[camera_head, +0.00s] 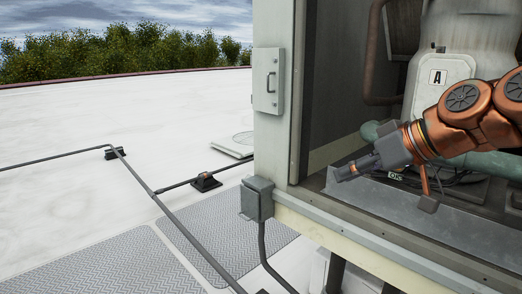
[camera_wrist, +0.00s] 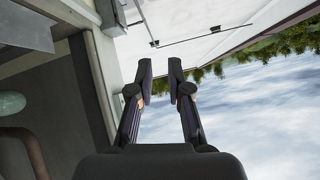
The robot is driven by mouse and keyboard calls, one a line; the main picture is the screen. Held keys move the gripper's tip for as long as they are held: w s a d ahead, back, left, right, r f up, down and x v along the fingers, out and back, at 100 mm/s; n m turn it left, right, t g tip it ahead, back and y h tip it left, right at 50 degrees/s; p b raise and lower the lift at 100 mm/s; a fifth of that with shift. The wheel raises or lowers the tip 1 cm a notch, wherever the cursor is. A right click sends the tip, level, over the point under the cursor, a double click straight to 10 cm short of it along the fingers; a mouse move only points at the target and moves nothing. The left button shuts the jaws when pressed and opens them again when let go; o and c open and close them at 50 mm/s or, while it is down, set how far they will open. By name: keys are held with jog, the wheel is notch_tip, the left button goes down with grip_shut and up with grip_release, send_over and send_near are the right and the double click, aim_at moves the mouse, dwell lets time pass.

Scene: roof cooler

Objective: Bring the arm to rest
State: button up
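My gripper (camera_head: 342,173) extends from the copper-coloured arm into the open bay of the cooler unit, pointing left near the front opening. In the wrist view my gripper (camera_wrist: 160,72) shows two dark fingers with a narrow gap between their tips. Nothing is held between them; roof and sky show through the gap. The gripper appears apart from the cabinet frame, but the exact clearance is hard to tell.
A grey junction box (camera_head: 257,199) and conduit (camera_head: 140,180) lie outside. The white roof is otherwise largely open.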

jog(key=s+a+f+m+g+h, duration=0.1)
jog(key=s+a+f+g+h, duration=0.15)
jog(key=s+f, duration=0.5)
jog(key=s+a+f+m+g+h, duration=0.1)
jog(key=s+a+f+g, duration=0.3)
jog(key=f, duration=0.6)
jog(key=s+d+f+m+g+h, duration=0.2)
jog(key=s+d+f, duration=0.2)
jog(key=s+f, duration=0.35)
jog(key=s+d+f+m+g+h, duration=0.1)
jog(key=s+d+f+m+h, duration=0.1)
jog(key=s+d+f, duration=0.5)
jog(key=s+a+r+p, duration=0.1)
jog(key=a+r+p, duration=0.2)
jog(key=r+p, duration=1.1)
notch_tip(320, 180, up, 3)
jog(key=shift+s+f+t, duration=0.15)
jog(key=shift+s+t, duration=0.1)
jog(key=shift+t, duration=0.1)
